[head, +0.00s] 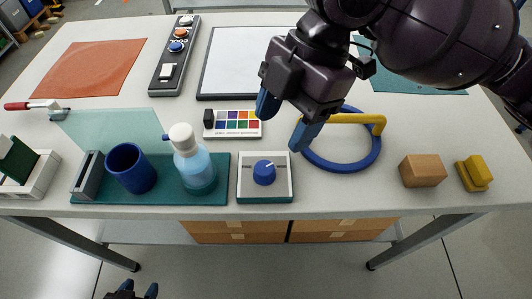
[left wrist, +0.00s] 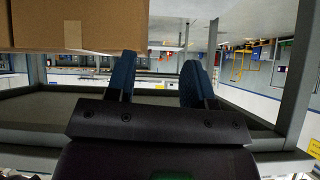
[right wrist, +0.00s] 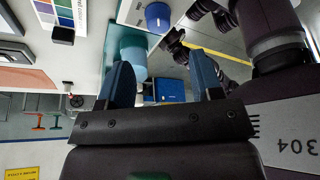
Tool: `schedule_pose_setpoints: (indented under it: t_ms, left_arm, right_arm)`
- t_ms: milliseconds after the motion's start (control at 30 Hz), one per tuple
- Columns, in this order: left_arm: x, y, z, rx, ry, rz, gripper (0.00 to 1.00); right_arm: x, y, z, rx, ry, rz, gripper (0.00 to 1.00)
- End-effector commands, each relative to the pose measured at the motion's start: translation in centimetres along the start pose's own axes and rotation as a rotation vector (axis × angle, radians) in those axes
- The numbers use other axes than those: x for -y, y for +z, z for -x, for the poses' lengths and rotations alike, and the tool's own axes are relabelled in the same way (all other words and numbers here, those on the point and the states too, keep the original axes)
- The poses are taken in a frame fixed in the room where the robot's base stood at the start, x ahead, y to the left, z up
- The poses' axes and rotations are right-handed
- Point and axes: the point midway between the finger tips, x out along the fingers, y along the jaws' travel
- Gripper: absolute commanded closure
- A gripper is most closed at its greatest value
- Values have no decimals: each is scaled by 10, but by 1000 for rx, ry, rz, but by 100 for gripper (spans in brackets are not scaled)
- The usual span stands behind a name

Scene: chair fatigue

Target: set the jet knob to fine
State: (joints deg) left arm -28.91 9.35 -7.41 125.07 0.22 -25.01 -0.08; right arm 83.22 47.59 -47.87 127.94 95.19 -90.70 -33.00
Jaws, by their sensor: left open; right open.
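The jet knob (head: 264,172) is a round blue dial with a white pointer mark on a white-topped box (head: 245,188) near the table's front edge. Small dark labels flank the dial; they are too small to read. The pointer slants up and to the right in the head view. My right gripper (head: 286,120) is open and empty, above the table and behind the knob box. In the right wrist view the knob (right wrist: 158,17) shows at the top, beyond the fingers (right wrist: 162,80). My left gripper (head: 140,289) is open and empty, low in front of the table.
Left of the knob box are a pump bottle (head: 196,172) and a blue cup (head: 131,168) on a green base (head: 150,197). A color palette (head: 232,124) lies behind. A blue ring (head: 342,167) with a yellow handle, a wooden block (head: 422,170) and a yellow piece (head: 474,174) lie right.

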Motion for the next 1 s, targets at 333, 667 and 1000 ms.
schedule_pose_setpoints:
  t_ms: [333, 667, 1000]
  left_arm:
    - [-4, 2, -10, -9, 8, -36, 52]
    - [-5, -12, -13, -46, 10, -60, 52]
    - [-5, -10, -12, -41, 9, -61, 52]
  right_arm:
    - [0, 2, -64, -8, -8, -2, 40]
    - [0, 1, -85, -3, -2, -2, 40]
    - [0, 1, -84, -2, 0, -2, 51]
